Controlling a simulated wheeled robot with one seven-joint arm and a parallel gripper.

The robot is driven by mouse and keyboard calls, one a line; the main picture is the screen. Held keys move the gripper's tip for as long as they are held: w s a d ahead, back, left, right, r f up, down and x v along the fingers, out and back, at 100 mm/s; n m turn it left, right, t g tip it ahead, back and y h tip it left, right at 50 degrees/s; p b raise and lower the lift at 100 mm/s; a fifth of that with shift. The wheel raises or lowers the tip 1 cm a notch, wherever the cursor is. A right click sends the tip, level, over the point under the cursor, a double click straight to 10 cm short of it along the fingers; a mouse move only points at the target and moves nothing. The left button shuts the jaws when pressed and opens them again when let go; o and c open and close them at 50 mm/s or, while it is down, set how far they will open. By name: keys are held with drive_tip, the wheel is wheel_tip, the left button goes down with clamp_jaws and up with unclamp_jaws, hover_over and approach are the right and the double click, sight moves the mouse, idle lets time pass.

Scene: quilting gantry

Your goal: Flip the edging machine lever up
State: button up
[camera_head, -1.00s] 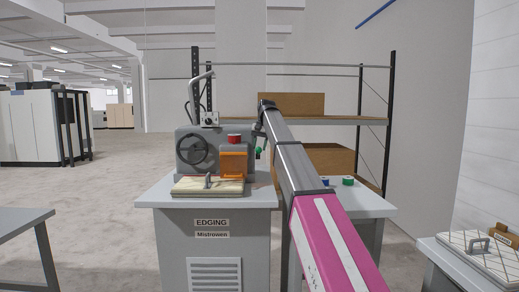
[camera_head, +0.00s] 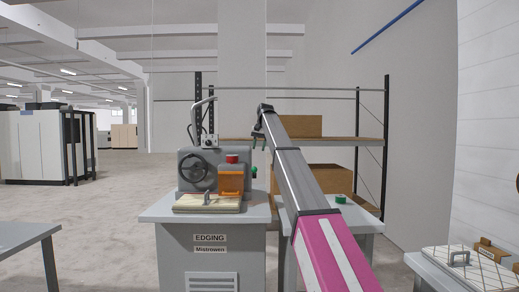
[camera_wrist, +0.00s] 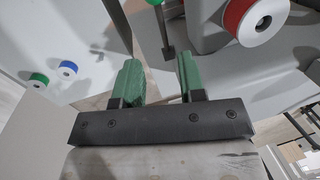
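The grey edging machine (camera_head: 197,171) stands on a cabinet labelled EDGING, with a handwheel, an orange box and a red cap (camera_head: 231,158). A small switch box (camera_head: 209,141) with a curved pipe is on its top; I cannot tell for sure which part is the lever. My gripper (camera_head: 259,141) is above and right of the machine, apart from it. In the wrist view my gripper (camera_wrist: 158,80) has its green fingers spread with nothing held. Beyond the gap is a thin dark bar (camera_wrist: 166,42), which may be the lever. The red cap also shows in the wrist view (camera_wrist: 262,22).
A green knob (camera_head: 254,172) sticks out of the machine's right side. A light board (camera_head: 207,204) with a handle lies in front. A side table (camera_head: 352,217) holds a green spool (camera_head: 340,199). A shelf rack (camera_head: 352,140) with boxes stands behind. The floor at left is open.

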sight(254, 170)
drive_tip(key=s+f+t, duration=0.2)
drive_tip(key=s+t, duration=0.3)
drive_tip(key=shift+m+h, duration=0.3)
drive_tip(key=x, duration=1.1)
drive_tip(key=shift+s+a+f, duration=0.1)
drive_tip(key=shift+s+a, duration=0.15)
drive_tip(key=shift+a, duration=0.15)
